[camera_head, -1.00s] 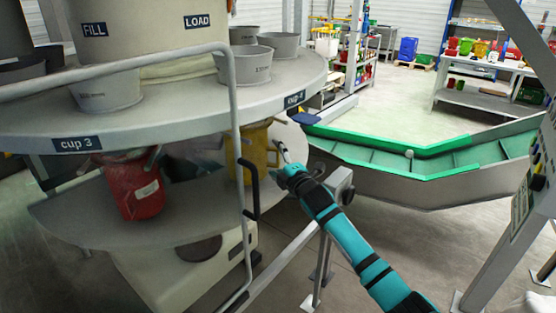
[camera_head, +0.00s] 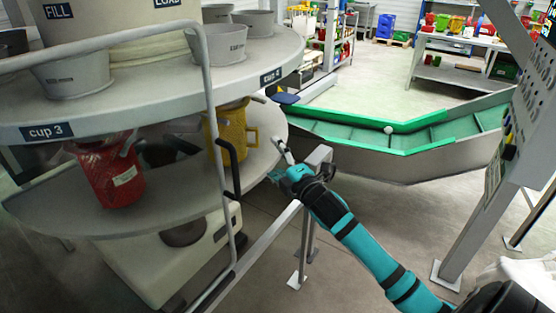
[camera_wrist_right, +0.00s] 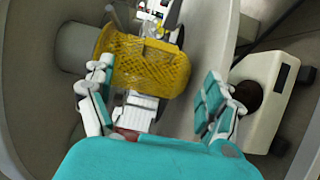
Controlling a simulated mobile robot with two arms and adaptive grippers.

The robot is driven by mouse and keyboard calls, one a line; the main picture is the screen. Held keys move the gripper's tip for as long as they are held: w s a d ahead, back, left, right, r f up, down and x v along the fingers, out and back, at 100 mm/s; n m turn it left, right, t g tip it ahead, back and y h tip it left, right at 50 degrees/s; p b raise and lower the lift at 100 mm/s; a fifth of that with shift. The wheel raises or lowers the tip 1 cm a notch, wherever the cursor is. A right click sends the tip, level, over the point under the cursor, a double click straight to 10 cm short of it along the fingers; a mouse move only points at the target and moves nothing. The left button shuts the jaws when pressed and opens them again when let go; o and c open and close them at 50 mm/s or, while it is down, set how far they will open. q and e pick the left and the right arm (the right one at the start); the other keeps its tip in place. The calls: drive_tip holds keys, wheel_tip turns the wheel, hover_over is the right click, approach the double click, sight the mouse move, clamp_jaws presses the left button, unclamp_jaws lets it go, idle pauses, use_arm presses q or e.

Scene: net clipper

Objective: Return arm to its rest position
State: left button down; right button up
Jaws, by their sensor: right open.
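My right gripper (camera_head: 284,158) is at the end of the teal and black arm, just right of the lower round shelf's edge. A yellow net bag (camera_head: 230,133) hangs under the cup 4 label, left of the gripper and apart from it in the head view. In the right wrist view, the gripper (camera_wrist_right: 157,88) has its two fingers spread wide, with nothing held. The yellow net (camera_wrist_right: 150,68) shows beyond them, nearer the left finger. A red net bag (camera_head: 108,175) hangs under the cup 3 label. My left gripper is not in view.
The round upper table (camera_head: 150,92) carries grey cups. A grey guard rail (camera_head: 215,130) with a black handle stands in front. A metal post (camera_head: 305,215) stands beside my right gripper. A green-edged conveyor (camera_head: 400,140) runs behind the arm. Open floor lies beyond it.

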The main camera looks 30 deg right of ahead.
drive_tip(key=shift+s, duration=0.2)
idle(0.4)
wheel_tip(320, 180, down, 22)
drive_tip(key=s+d+m+g, duration=0.1)
drive_tip(key=s+m+g, duration=0.2)
drive_tip(key=m+g, duration=0.2)
drive_tip(key=s+a+f+m+g, duration=0.1)
drive_tip(key=s+f+m+g, duration=0.1)
drive_tip(key=s+f, duration=0.65)
drive_tip(key=s+a+f+m+g, duration=0.2)
drive_tip(key=s+f, duration=0.2)
drive_tip(key=f, duration=0.9)
drive_tip(key=s+a+f+m+g, duration=0.2)
drive_tip(key=s+f, duration=0.4)
drive_tip(key=s, duration=0.6)
drive_tip(key=s+a+f+m+g, duration=0.2)
drive_tip(key=s+a+f, duration=0.3)
drive_tip(key=s, duration=0.7)
drive_tip(key=s+a+f+m+g+y, duration=0.1)
drive_tip(key=s+a+f+g, duration=0.3)
drive_tip(key=s+f, duration=0.5)
drive_tip(key=s+m, duration=0.1)
drive_tip(key=s, duration=0.2)
drive_tip(key=shift+s+a+p, duration=0.15)
drive_tip(key=shift+s+p, duration=0.15)
drive_tip(key=shift+p, duration=0.1)
drive_tip(key=shift+c, duration=0.4)
